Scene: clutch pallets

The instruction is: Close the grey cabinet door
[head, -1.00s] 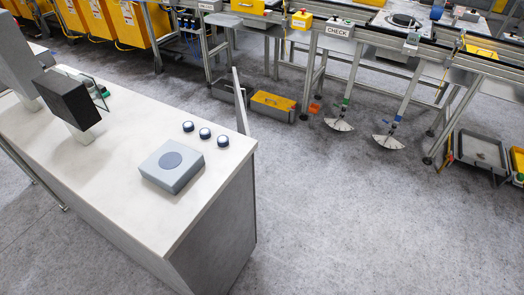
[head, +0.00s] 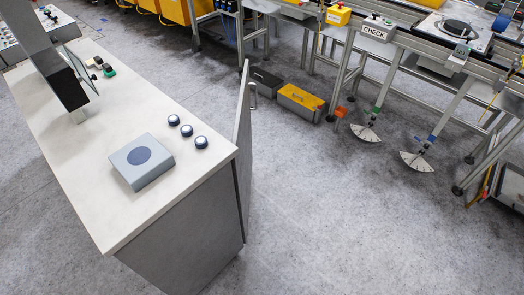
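The grey cabinet (head: 185,230) stands at the left and lower middle of the head view, with a white top (head: 110,165). Its grey door (head: 243,130) stands open at the right side, seen nearly edge-on as a narrow upright panel. The door's upper edge rises past the white top in the picture. A small metal handle (head: 253,96) shows on the door's right face. The cabinet's inside is hidden from this angle. My gripper is not in view.
A yellow-topped box (head: 301,100) lies on the floor beyond the door. Workbench legs stand at the upper right. Grey floor (head: 350,220) right of the cabinet is clear.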

